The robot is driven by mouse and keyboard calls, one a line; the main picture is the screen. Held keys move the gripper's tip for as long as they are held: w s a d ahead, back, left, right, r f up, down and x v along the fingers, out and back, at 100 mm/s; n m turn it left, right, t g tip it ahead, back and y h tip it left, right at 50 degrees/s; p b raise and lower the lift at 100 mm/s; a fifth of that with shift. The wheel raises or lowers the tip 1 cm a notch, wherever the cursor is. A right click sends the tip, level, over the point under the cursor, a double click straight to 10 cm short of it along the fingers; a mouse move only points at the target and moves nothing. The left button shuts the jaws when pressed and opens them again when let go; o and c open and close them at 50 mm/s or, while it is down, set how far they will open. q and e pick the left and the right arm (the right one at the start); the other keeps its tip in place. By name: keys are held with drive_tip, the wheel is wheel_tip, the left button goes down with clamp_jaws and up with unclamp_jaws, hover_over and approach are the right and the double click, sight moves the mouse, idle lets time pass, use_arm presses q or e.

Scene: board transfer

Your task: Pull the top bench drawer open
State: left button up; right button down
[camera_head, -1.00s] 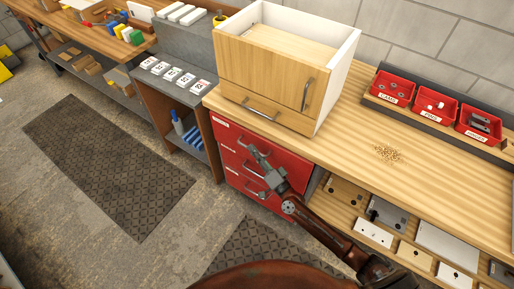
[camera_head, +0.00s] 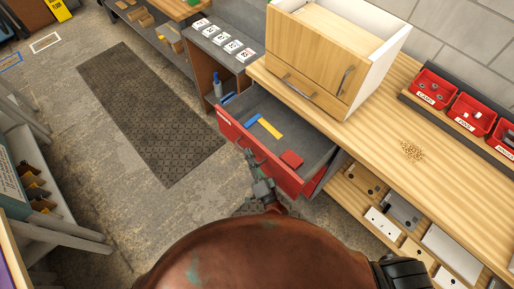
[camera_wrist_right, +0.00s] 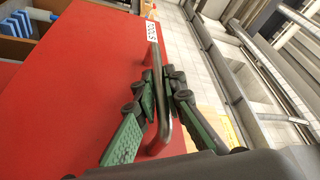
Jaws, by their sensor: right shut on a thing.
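The top bench drawer (camera_head: 230,127) stands pulled out from under the wooden bench top, its red front facing left and its grey inside open to view. My right gripper (camera_head: 249,162) is at the drawer front. In the right wrist view my right gripper (camera_wrist_right: 162,90) has its green-padded fingers on both sides of the metal bar handle (camera_wrist_right: 155,48) and is shut on it. The red drawer front (camera_wrist_right: 80,85) fills the left of that view, with a white label near the handle. My left gripper is not in view.
A wooden cabinet (camera_head: 315,55) stands on the bench above. Red bins (camera_head: 433,88) line the back right. Floor left of the drawer is open, with a dark mat (camera_head: 150,115).

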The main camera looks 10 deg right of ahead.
drive_tip(key=shift+s+a, duration=0.35)
drive_tip(key=c, duration=2)
unclamp_jaws()
drive_tip(key=v, duration=1.2)
drive_tip(key=shift+f, duration=0.1)
